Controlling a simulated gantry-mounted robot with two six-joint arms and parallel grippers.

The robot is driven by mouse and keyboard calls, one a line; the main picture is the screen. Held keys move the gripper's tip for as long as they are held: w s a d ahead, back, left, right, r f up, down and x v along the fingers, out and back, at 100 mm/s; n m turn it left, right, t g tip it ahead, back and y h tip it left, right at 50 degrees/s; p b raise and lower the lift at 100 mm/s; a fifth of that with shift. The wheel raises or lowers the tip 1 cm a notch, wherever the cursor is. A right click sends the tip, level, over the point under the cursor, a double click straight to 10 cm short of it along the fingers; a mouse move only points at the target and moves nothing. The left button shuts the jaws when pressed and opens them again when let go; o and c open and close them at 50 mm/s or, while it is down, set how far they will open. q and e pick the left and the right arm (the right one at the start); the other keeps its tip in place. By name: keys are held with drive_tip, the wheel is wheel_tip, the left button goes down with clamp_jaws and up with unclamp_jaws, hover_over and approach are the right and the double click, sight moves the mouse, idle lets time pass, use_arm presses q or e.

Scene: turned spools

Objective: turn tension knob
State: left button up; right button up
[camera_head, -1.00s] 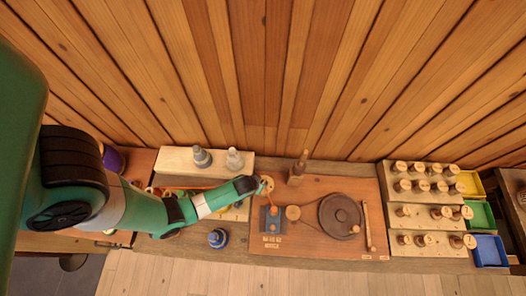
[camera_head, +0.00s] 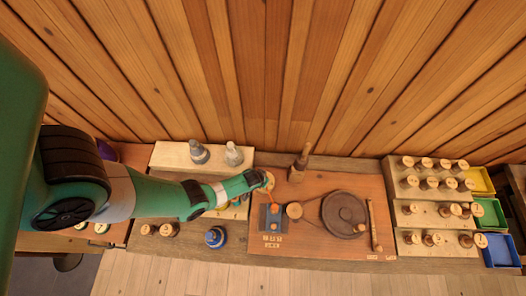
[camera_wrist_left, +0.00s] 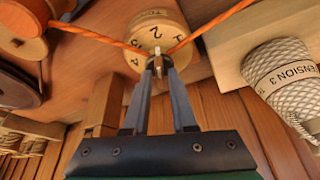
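The tension knob (camera_wrist_left: 157,32) is a round pale wooden dial with dark numbers on its face, including 1, 2 and 4. A thin metal grip (camera_wrist_left: 157,63) stands out at its rim nearest me. My left gripper (camera_wrist_left: 158,70) has its fingertips on either side of this grip, seemingly closed on it. In the head view the left gripper (camera_head: 262,181) reaches the pale knob (camera_head: 268,182) at the left edge of the brown board and hides part of it. An orange cord (camera_wrist_left: 105,38) passes by the fingertips. My right gripper is not in view.
The brown board (camera_head: 310,247) holds a dark wheel (camera_head: 345,214) and a wooden post (camera_head: 299,165). A blue spool (camera_head: 215,237) stands near the front.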

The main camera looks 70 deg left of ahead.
use_arm(q)
clamp_jaws()
drive_tip(key=shift+s+a+m+t, duration=0.1)
drive_tip(key=shift+m+t, duration=0.2)
drive_tip(key=shift+m, duration=0.7)
drive_tip(key=shift+a+m+h, duration=0.1)
drive_tip(key=shift+m+h, duration=0.5)
drive_tip(key=shift+m, duration=0.6)
drive_tip(key=m+h+b, duration=0.1)
drive_tip(key=m, duration=0.1)
drive_tip(key=shift+a+f+m+t, duration=0.1)
drive_tip(key=shift+a+m+t, duration=0.05)
drive_tip(key=shift+m+t, duration=0.2)
drive_tip(key=shift+m+h+b, duration=0.6)
drive_tip(key=shift+m+b, duration=0.15)
drive_tip(key=shift+m, duration=0.7)
